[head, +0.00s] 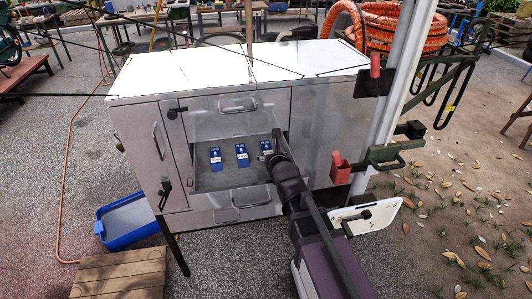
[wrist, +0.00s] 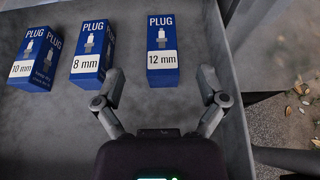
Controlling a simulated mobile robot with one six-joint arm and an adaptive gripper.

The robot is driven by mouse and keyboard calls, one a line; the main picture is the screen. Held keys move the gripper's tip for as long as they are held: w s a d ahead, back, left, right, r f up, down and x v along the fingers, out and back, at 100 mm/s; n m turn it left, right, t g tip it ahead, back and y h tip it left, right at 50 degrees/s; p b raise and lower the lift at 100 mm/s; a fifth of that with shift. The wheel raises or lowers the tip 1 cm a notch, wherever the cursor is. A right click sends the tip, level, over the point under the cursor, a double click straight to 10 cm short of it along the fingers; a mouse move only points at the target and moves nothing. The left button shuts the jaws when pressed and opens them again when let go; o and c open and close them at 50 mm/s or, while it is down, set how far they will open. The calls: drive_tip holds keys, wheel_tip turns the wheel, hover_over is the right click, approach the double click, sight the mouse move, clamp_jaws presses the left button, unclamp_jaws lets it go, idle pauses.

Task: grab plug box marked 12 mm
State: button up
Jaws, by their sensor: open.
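The plug box marked 12 mm (wrist: 162,54) is blue with a white label and stands in the open grey drawer, the rightmost of three boxes in the wrist view. In the head view it is at least partly hidden by my arm, and a blue box edge (head: 266,146) shows there. My gripper (wrist: 162,88) is open, its two fingers spread below and to either side of the 12 mm box in the wrist view. Nothing is between the fingertips. The 8 mm box (wrist: 93,48) and the 10 mm box (wrist: 36,57) stand to its left.
The drawer (head: 230,178) is pulled out from the metal cart (head: 300,95). Its side wall (wrist: 238,110) runs close to the right of my gripper. A blue tray (head: 127,220) lies on the ground at left. A red holder (head: 340,170) is on the cart's right side.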

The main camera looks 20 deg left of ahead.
sight(267, 149)
drive_tip(key=shift+b+x, duration=0.35)
drive_tip(key=shift+x, duration=0.7)
drive_tip(key=shift+f, duration=0.1)
drive_tip(key=shift+b+x, duration=1.15)
drive_tip(key=shift+x, duration=1.45)
drive_tip(key=shift+d, duration=0.1)
drive_tip(key=c, duration=1.3)
